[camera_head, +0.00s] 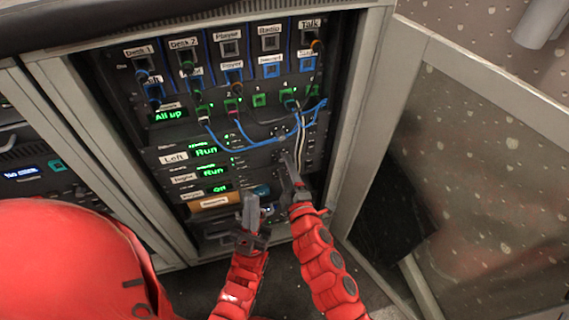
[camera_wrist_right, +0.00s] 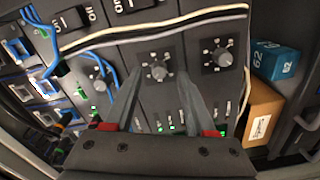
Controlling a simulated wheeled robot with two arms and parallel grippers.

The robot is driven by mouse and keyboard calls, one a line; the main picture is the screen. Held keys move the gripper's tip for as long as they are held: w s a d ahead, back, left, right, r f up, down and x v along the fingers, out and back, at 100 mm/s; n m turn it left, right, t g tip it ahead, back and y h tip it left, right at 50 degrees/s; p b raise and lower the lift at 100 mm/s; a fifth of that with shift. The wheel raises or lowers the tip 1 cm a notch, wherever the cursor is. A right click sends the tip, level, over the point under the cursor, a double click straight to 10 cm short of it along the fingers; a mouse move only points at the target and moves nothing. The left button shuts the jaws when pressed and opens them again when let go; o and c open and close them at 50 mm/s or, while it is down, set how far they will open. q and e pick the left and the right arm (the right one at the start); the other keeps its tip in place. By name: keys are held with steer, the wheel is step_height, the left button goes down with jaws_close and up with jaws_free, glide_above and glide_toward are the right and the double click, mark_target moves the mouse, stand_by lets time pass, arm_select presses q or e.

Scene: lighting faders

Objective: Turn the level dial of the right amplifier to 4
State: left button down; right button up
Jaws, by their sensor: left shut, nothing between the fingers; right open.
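The right amplifier (camera_head: 184,179) is the rack row labelled "Right", with a green "Run" display, in the head view. Its level dial (camera_wrist_right: 158,72) is the middle dark knob in the right wrist view, with a ring of small marks; its exact setting is too small to read. My right gripper (camera_wrist_right: 155,100) is open, its two fingers pointing at the panel on either side of this dial; I cannot tell whether they touch it. In the head view my right gripper (camera_head: 290,172) partly covers the right side of the panel. My left gripper (camera_head: 251,203) is shut and empty, lower, before the rack.
Similar dials sit on both sides, one left (camera_wrist_right: 100,82) and one right (camera_wrist_right: 222,57). Black and white cables (camera_wrist_right: 150,28) cross above the middle dial. Blue patch cables (camera_head: 262,140) hang over the panel. A cardboard box (camera_wrist_right: 262,112) lies beside a blue box (camera_wrist_right: 275,60).

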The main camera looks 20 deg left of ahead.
steer(key=p+v, duration=0.1)
steer(key=v, duration=1.4)
steer(key=shift+s+d, duration=0.2)
steer(key=shift+s, duration=0.05)
steer(key=shift+r, duration=0.1)
